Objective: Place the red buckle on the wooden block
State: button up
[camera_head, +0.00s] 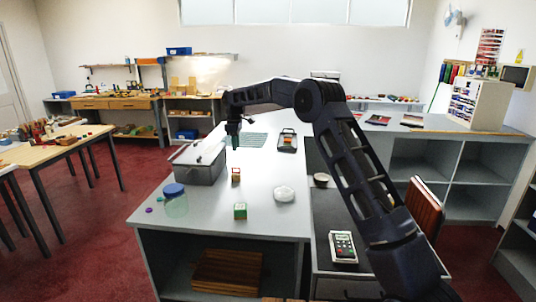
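A small red and tan item (236,175) stands on the grey counter, near its middle. Its red part may be the buckle and its tan part wood, but it is too small to tell them apart. A small green block with a lighter, tan-and-red top (240,211) is nearer the front edge. My gripper (233,142) points down above the counter, farther back than both, near the grey box. Its fingers are small and dark, and I cannot tell whether they are open or hold anything.
A long grey box (200,165) and a blue-lidded jar (175,205) stand on the left, with purple pieces (155,204) beside the jar. A white dish (284,194) is right of the blocks. A green mat (248,140) and black tray (287,141) lie farther back.

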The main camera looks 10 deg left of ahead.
jog(key=s+d+r+m+t, duration=0.1)
jog(key=s+d+r+m, duration=0.15)
jog(key=d+r, duration=0.5)
jog(key=s+d+r+m, duration=0.25)
jog(key=d+r, duration=0.25)
jog(key=d, duration=0.6)
jog(key=s+d+r+m+t, duration=0.1)
jog(key=s+d+r+m, duration=0.15)
jog(key=s+d, duration=0.4)
jog(key=s+d+r+m, duration=0.1)
jog(key=s+d+r, duration=0.25)
jog(key=d, duration=0.55)
jog(key=s+d+f+m+t, duration=0.15)
jog(key=s+d+m, duration=0.35)
jog(key=s+d, duration=1.05)
jog(key=s+d+f+m, duration=0.2)
jog(key=s+f, duration=0.2)
jog(key=s, duration=0.4)
jog(key=s+d+f+m+t, duration=0.1)
jog(key=s+d+f+m, duration=0.1)
jog(key=s, duration=0.6)
notch_tip(320, 180, down, 3)
jog(key=shift+d+r, duration=0.2)
jog(key=shift+d, duration=0.5)
